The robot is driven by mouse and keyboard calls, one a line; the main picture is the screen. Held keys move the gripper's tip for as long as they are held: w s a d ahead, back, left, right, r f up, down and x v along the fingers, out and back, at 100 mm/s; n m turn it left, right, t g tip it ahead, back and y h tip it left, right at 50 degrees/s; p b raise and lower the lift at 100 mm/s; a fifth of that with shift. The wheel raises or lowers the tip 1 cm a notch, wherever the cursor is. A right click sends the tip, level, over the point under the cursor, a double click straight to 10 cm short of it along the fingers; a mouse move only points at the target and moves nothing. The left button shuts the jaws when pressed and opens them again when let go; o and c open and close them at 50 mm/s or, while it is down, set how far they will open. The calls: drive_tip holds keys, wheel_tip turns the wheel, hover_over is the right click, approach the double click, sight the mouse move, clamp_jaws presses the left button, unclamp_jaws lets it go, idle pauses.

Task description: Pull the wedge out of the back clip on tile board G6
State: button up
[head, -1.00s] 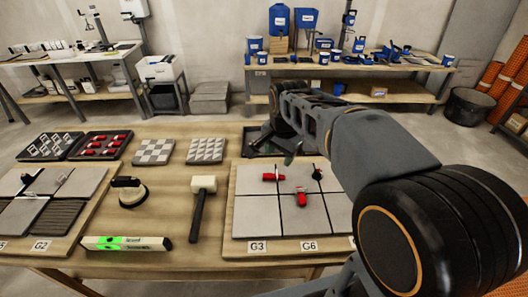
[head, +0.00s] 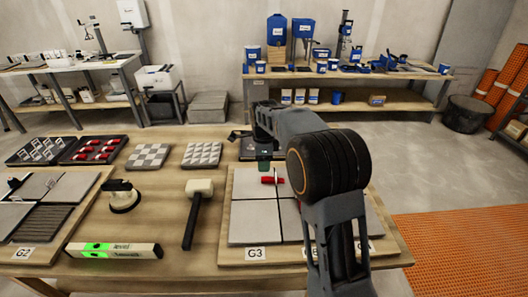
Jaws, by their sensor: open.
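The right tile board (head: 235,232) lies on the bench with grey tiles and a G3 label (head: 256,254). The G6 label cannot be read now because my arm covers that part. A red wedge (head: 268,180) sits in a clip at the back seam, left of my arm's elbow. My gripper (head: 264,163) is small and dark behind the red wedge, near the board's back edge. It is open and apart from the wedge, as far as I can tell.
A white-headed mallet (head: 197,210), a green-lit level (head: 115,250) and a suction cup (head: 122,197) lie left of the board. Two sample tiles (head: 202,155) and a tray of red wedges (head: 95,150) lie behind. Another tile board (head: 85,215) is at far left.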

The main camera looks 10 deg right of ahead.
sight(264, 178)
wheel_tip(264, 178, down, 8)
drive_tip(key=shift+r+b, duration=0.1)
drive_tip(key=shift+b, duration=0.2)
drive_tip(key=shift+c, duration=0.2)
clamp_jaws()
idle(0.6)
